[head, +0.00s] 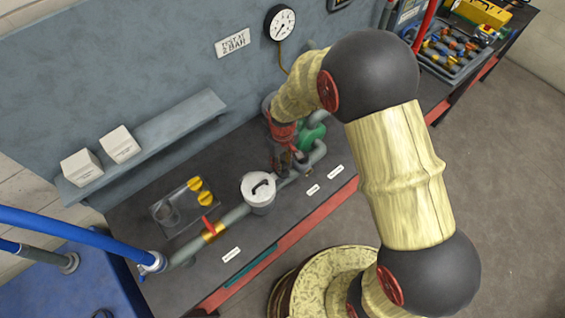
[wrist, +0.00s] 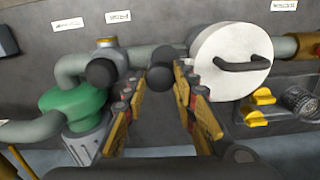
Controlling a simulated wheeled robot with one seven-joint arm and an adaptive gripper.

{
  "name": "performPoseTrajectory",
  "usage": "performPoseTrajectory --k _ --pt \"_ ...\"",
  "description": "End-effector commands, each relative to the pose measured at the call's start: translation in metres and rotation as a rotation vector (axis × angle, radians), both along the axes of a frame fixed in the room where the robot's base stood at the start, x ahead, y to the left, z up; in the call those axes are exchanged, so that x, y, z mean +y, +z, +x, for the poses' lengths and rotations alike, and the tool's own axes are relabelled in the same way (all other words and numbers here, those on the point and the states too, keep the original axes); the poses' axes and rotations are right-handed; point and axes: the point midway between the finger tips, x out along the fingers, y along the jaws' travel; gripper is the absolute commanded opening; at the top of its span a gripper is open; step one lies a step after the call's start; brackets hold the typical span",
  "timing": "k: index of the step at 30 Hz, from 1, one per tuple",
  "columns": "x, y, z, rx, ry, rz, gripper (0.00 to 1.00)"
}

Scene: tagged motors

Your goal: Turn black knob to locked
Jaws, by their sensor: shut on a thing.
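In the wrist view, a black knob (wrist: 160,76) sits on the grey pipe between the green pump body (wrist: 75,105) and a white round-lidded canister (wrist: 232,60). My gripper (wrist: 153,82) has its yellow-and-black fingers on either side of this knob and is shut on it. A second round black knob (wrist: 102,72) stands on the pipe to its left, apart from the fingers. In the head view, my gripper (head: 285,165) reaches down to the pipe beside the green pump, and my own gripper hides the held knob. I cannot read any locked mark.
The canister (head: 258,190) with its black handle stands close beside my gripper. A red lever (head: 209,226) and yellow knobs (head: 205,198) lie farther left. White labels (head: 336,171) line the bench front. A gauge (head: 280,23) hangs on the wall behind.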

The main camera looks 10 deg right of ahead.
Motion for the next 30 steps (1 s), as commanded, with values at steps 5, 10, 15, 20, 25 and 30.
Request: performPoseTrajectory --k 5,10,15,20,25,30 --pt "0.0003 -0.0006 0.0004 -0.001 -0.166 0.0 0.02" --pt "0.0004 -0.0004 0.0006 -0.002 -0.329 0.001 0.02" --pt "0.0003 -0.0003 0.0004 -0.002 -0.491 0.001 0.02" --pt "0.0003 -0.0003 0.0001 -0.001 -0.642 0.0 0.02" --pt "0.0003 -0.0002 0.0001 0.0 -0.796 0.0 0.02" --pt "0.0004 -0.0001 0.0 0.0 -0.931 -0.001 0.02"
